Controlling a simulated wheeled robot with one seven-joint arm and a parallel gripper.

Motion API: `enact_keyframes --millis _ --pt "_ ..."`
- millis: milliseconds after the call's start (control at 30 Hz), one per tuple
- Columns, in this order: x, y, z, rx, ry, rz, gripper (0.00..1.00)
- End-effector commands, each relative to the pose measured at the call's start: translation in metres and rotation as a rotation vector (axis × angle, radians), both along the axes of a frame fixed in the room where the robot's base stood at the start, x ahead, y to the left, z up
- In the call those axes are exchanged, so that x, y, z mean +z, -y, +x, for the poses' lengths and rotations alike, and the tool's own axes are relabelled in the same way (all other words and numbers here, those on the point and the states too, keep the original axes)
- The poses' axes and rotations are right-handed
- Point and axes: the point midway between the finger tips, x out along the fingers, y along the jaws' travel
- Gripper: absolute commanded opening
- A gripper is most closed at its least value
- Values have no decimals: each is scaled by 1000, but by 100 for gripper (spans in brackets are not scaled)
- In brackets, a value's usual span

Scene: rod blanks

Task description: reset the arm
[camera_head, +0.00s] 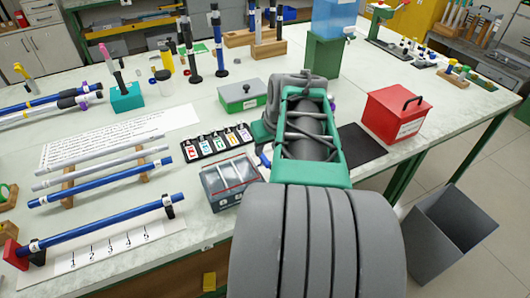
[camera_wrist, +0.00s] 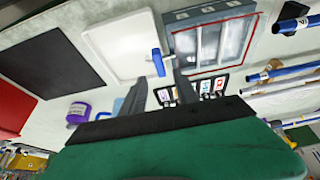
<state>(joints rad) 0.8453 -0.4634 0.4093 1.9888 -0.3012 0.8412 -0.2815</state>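My arm (camera_head: 320,170) reaches forward over the bench in the head view and hides my gripper's fingers there. In the wrist view my gripper (camera_wrist: 160,80) shows two dark fingers apart, with a gap between them and nothing clearly held. A small blue piece (camera_wrist: 158,62) shows just beyond the fingertips, over a white tray (camera_wrist: 115,45). I cannot tell whether a finger touches it.
A grey compartment box (camera_head: 228,182) and a card strip (camera_head: 217,140) lie left of my arm. Blue and grey rods (camera_head: 100,185) rest further left. A green box (camera_head: 242,96), a red box (camera_head: 397,113) and a black mat (camera_head: 362,147) are nearby. A grey bin (camera_head: 450,230) stands on the floor.

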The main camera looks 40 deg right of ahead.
Motion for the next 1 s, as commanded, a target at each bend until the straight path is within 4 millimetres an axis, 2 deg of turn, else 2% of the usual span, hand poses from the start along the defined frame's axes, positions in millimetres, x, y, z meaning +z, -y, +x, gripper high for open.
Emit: enact_keyframes --millis 100,200,567,667,700,767,867,933,1000 --pt "18 -1 -7 -1 2 -1 36" --pt "24 -3 -9 1 0 0 36" --pt "24 -3 -10 -2 0 2 36" --pt "24 -3 -10 -52 5 20 36" --pt "21 1 -14 -115 1 34 36" --pt "3 0 -28 -200 -29 69 36" --pt "-24 -7 -59 -349 -84 111 36" --pt "-34 -24 -72 -396 -118 118 36" --pt "-39 -49 -73 -369 -142 111 36"
